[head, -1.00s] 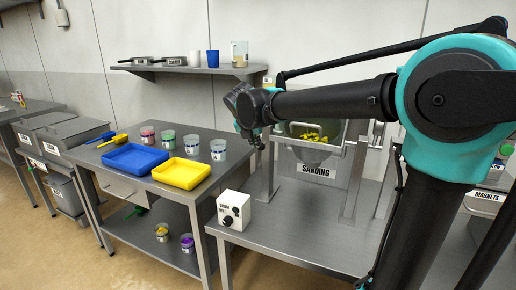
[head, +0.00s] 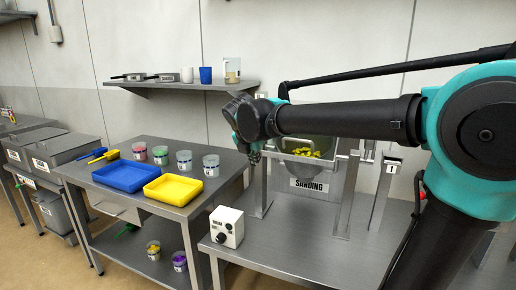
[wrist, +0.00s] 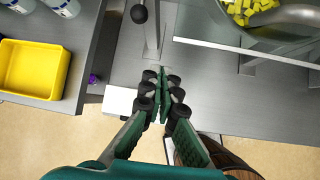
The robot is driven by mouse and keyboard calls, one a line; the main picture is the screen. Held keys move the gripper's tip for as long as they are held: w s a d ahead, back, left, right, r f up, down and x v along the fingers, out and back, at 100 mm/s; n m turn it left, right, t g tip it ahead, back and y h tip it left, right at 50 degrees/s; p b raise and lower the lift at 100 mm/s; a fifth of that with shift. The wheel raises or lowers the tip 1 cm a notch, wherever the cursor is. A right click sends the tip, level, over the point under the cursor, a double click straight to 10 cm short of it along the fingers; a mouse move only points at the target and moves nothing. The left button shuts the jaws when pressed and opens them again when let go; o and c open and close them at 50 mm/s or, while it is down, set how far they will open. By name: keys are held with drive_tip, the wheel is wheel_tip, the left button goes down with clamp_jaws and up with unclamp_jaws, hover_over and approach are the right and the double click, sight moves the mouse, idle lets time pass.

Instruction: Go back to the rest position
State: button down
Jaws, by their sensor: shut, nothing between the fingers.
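My gripper (wrist: 163,97) is shut and empty in the wrist view, its green fingers with dark pads meeting. It hangs above the front of the grey metal table (wrist: 205,85). In the head view my gripper (head: 252,152) shows small below the dark wrist, left of the metal hopper marked SANDING (head: 309,184). My arm reaches across from the right.
A yellow tray (head: 173,190) and a blue tray (head: 131,176) sit on the left table with several cups behind. A white control box (head: 227,226) stands at the front of the near table. A wall shelf (head: 180,84) holds pans and cups. Yellow pieces (head: 306,152) lie in the hopper.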

drive_tip(key=s+d+f+m+g, duration=0.1)
drive_tip(key=s+d+f+m, duration=0.3)
drive_tip(key=d+f+m, duration=0.35)
drive_tip(key=s+d+f+m+g, duration=0.1)
drive_tip(key=s+d+f+m, duration=0.3)
drive_tip(key=d+f+m, duration=0.35)
drive_tip(key=s+d+f+m+g+y, duration=0.1)
drive_tip(key=s+d+f+m, duration=0.7)
drive_tip(key=s+f+m, duration=0.4)
drive_tip(key=s+m, duration=0.2)
drive_tip(key=m, duration=0.2)
drive_tip(key=shift+d+f, duration=0.2)
drive_tip(key=shift+f, duration=0.15)
